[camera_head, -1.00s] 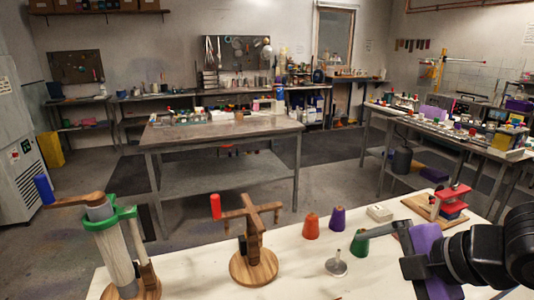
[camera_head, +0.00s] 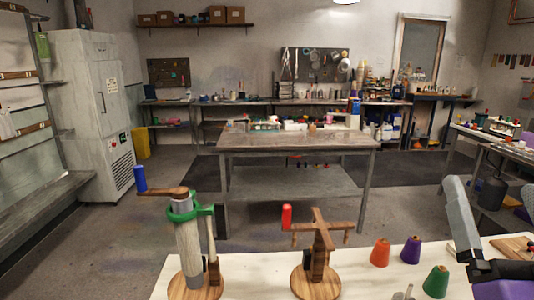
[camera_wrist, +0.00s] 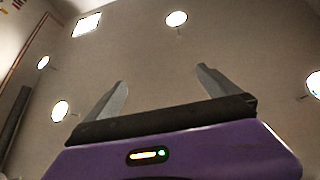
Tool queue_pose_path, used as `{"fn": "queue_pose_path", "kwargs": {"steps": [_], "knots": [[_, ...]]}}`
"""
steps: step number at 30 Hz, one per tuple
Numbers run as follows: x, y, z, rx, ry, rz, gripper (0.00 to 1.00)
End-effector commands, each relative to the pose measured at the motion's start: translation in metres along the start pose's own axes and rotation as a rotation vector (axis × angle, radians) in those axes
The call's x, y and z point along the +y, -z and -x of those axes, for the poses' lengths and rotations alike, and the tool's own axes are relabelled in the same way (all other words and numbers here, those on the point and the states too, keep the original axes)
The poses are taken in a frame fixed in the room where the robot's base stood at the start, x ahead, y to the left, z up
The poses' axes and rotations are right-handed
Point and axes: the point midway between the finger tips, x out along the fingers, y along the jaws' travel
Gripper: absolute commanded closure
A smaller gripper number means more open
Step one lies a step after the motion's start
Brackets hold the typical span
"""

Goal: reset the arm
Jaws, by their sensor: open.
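My gripper, with a purple body and grey fingers, shows at the right edge of the head view (camera_head: 460,215), raised over the right end of the white table (camera_head: 255,270). In the wrist view its two fingers (camera_wrist: 160,90) stand wide apart with nothing between them. The rest of my arm is mostly out of the picture.
An orange cone (camera_head: 380,252) and a purple cone (camera_head: 412,250) stand left of my gripper. A wooden stand with a red handle (camera_head: 316,250) and a green-collared cylinder with a blue handle (camera_head: 190,245) stand farther left. A grey workbench (camera_head: 300,142) is beyond, with open floor around it.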

Motion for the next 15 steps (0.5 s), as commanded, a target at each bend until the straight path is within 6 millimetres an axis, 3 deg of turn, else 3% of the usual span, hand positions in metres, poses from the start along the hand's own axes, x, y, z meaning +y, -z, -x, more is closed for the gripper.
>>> {"fn": "queue_pose_path", "kwargs": {"steps": [8, 15], "knots": [[0.010, -0.048, 0.086, -0.076, -0.191, -0.107, 0.00], [-0.001, -0.083, 0.175, -0.219, -0.255, -0.099, 0.00]]}}
